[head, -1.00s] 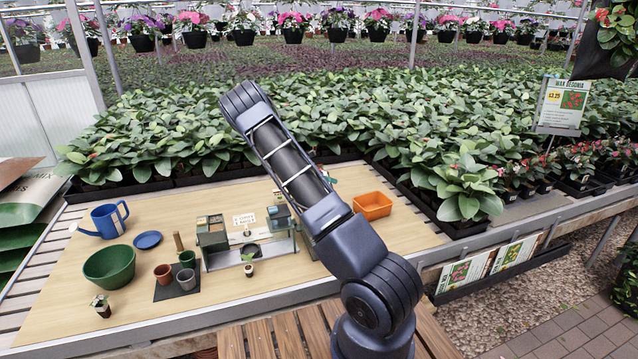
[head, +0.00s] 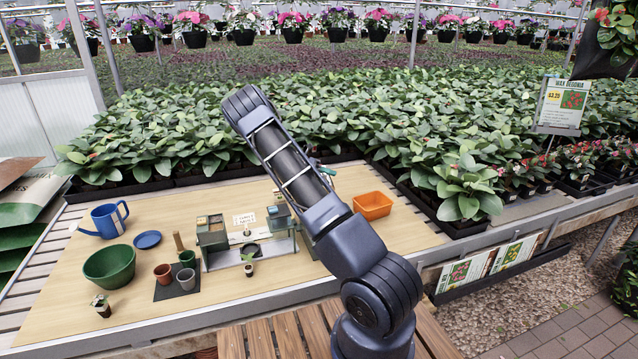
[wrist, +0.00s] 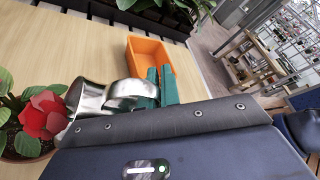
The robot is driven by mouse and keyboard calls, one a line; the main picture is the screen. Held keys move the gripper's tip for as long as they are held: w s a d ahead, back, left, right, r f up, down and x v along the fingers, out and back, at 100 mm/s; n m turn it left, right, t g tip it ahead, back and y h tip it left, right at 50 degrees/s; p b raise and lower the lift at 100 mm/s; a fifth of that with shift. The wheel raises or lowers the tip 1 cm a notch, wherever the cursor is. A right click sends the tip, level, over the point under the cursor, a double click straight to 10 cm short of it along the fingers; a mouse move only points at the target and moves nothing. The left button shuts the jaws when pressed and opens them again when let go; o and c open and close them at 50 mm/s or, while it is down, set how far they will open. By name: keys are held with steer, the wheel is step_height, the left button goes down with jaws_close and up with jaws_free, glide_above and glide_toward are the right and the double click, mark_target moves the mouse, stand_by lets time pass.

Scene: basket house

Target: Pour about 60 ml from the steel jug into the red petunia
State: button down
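The steel jug (wrist: 88,97) shows in the wrist view, tilted with one end close to the red petunia. The red petunia (wrist: 42,114) stands in a round brown pot at the lower left of that view. My gripper (wrist: 157,88) has teal fingers, which are close together at the jug's handle side and appear closed on it. In the head view a teal finger (head: 327,170) shows just past my arm. My arm hides the jug and the petunia there. Whether water is flowing cannot be told.
An orange tray (head: 372,205) stands right of my arm; it also shows in the wrist view (wrist: 150,58). Leafy plants line the table's back.

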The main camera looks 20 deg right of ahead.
steer(key=shift+w+r, duration=0.1)
steer(key=shift+r, duration=0.05)
steer(key=shift+w+r+n, duration=0.2)
steer(key=shift+n, duration=0.1)
steer(key=shift+w+d+r+n+g+p, duration=0.1)
steer(key=shift+w+r+n+g+p, duration=0.15)
steer(key=shift+w, duration=0.45)
steer(key=shift+w+d+r+n+g+p, duration=0.15)
steer(key=shift+w+r+n+g, duration=0.15)
steer(key=shift+w, duration=0.35)
stand_by(1.7)
stand_by(0.5)
steer(key=s, duration=0.2)
steer(key=s+f+m, duration=0.1)
steer(key=shift+a+t, duration=0.3)
steer(key=shift+t, duration=0.05)
steer(key=shift+s+f+m, duration=0.25)
steer(key=shift+s, duration=0.05)
steer(key=shift+s+f+m+t, duration=0.4)
steer(key=shift+f+m, duration=0.1)
steer(key=shift+f, duration=0.2)
steer(key=shift+s+f+m+t, duration=0.4)
steer(key=shift+f+m, duration=0.1)
steer(key=shift+f, duration=0.2)
